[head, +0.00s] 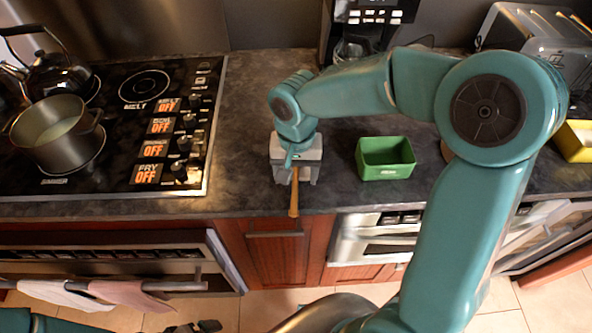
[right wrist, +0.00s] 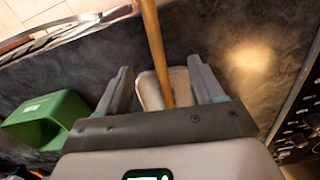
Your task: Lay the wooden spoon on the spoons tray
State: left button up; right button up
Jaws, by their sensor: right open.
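The wooden spoon (head: 294,198) lies near the counter's front edge, its handle end sticking out over the edge. In the right wrist view its handle (right wrist: 153,42) runs up between my fingers. My right gripper (head: 295,176) is open above the counter, its fingers on either side of the spoon; it also shows in the right wrist view (right wrist: 165,88). A pale, rounded piece (right wrist: 150,92) shows under the spoon between the fingers; I cannot tell whether it is the spoons tray. The spoon's far end is hidden by my gripper.
A green box (head: 386,160) stands on the counter right of my gripper. A stove (head: 125,120) with a pot (head: 58,135) and a kettle (head: 62,75) is at left. A coffee machine (head: 362,30) stands behind. A yellow container (head: 574,141) is at far right, partly behind my arm.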

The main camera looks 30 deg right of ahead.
jog(key=shift+r, duration=0.1)
notch_tip(320, 180, up, 16)
jog(key=shift+r+p, duration=0.1)
jog(key=shift+p, duration=0.3)
dwell(0.3)
